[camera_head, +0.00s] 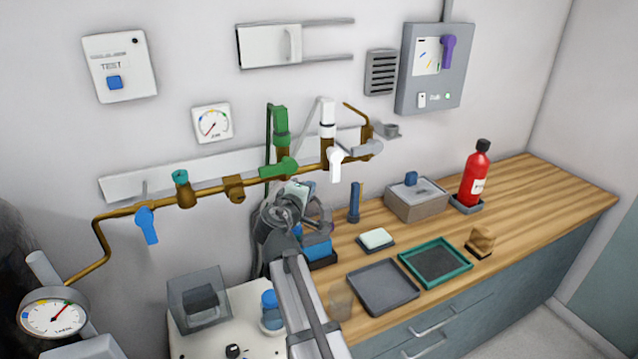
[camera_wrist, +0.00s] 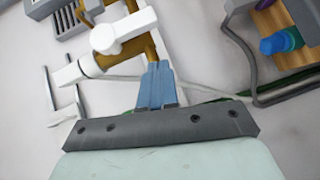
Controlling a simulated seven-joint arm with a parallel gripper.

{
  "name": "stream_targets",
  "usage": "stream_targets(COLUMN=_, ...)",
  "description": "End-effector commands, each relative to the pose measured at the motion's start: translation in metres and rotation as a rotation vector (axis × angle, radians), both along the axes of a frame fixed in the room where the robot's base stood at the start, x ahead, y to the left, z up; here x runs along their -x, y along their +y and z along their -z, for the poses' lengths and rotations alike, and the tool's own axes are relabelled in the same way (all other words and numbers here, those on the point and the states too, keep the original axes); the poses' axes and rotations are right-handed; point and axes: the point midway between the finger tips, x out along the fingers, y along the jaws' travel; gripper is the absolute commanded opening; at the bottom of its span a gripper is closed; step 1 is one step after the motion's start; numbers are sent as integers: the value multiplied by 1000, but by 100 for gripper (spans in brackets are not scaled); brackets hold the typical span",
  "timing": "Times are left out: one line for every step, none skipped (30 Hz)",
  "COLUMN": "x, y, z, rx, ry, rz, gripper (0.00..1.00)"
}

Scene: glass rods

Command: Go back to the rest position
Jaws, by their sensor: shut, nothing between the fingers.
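My gripper (camera_head: 300,188) is at the end of my arm, in front of the wall pipework in the head view. It is just below the green valve handle (camera_head: 279,168) and left of the white valve handle (camera_head: 335,164). In the wrist view my gripper's blue fingers (camera_wrist: 158,66) are together, with nothing between them. The white valve handle (camera_wrist: 125,30) and brass pipe are beyond the fingertips there. I cannot tell how far the fingers are from the pipe.
A wooden counter (camera_head: 540,190) on the right holds a grey tray (camera_head: 363,304), a green-rimmed tray (camera_head: 466,267), a grey box (camera_head: 416,207) and a red bottle (camera_head: 475,178). A white bench unit (camera_head: 240,315) with a blue-capped jar (camera_head: 271,310) stands lower left of my arm.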

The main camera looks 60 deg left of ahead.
Motion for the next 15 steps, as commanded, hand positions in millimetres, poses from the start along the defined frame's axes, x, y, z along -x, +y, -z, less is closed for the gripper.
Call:
stream_targets(x=10, y=-12, z=0, rx=-1, ry=0, rz=-3, gripper=0)
stream_targets(x=14, y=-16, z=0, rx=0, ry=-1, rz=-3, gripper=0)
stream_targets(x=18, y=-22, z=0, rx=0, ry=-1, rz=-2, gripper=0)
stream_targets(x=22, y=-25, z=0, rx=0, ry=-1, rz=-2, gripper=0)
stream_targets(x=26, y=-29, z=0, rx=0, ry=-1, rz=-2, gripper=0)
stream_targets(x=31, y=-33, z=0, rx=-1, ry=-1, rz=-3, gripper=0)
stream_targets(x=34, y=-36, z=0, rx=-1, ry=-1, rz=-3, gripper=0)
stream_targets(x=37, y=-39, z=0, rx=0, ry=-1, rz=-2, gripper=0)
stream_targets(x=40, y=-43, z=0, rx=0, ry=-1, rz=-1, gripper=0)
stream_targets(x=42, y=-45, z=0, rx=0, ry=-1, rz=-1, gripper=0)
stream_targets(x=45, y=-47, z=0, rx=0, ry=0, rz=-1, gripper=0)
stream_targets(x=48, y=-49, z=0, rx=0, ry=0, rz=-2, gripper=0)
stream_targets(x=49, y=-50, z=0, rx=0, ry=0, rz=-2, gripper=0)
stream_targets(x=51, y=-51, z=0, rx=0, ry=0, rz=-2, gripper=0)
stream_targets(x=52, y=-53, z=0, rx=0, ry=0, rz=-2, gripper=0)
